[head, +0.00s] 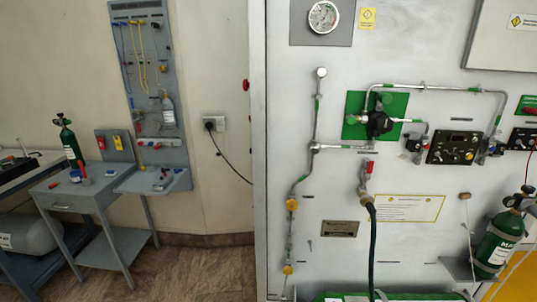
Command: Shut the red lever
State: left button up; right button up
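A small red lever (369,167) sits on a valve on the white panel, at the top of a dark hose, below the black regulator. The lever appears to point roughly upright; its exact angle is too small to tell. Another red part (246,85) shows at the panel's left edge, and a further red part (530,111) shows under a green label at the right edge. Neither of my grippers is in view.
Metal pipes with yellow fittings (291,204) run along the white panel (400,260). The dark hose (372,250) hangs to the floor. A green cylinder (497,245) stands at right. At left are a grey cart (75,197) and a tool board (135,60). Floor between is clear.

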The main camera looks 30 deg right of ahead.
aim_at(371, 163)
jog(key=z, duration=1.65)
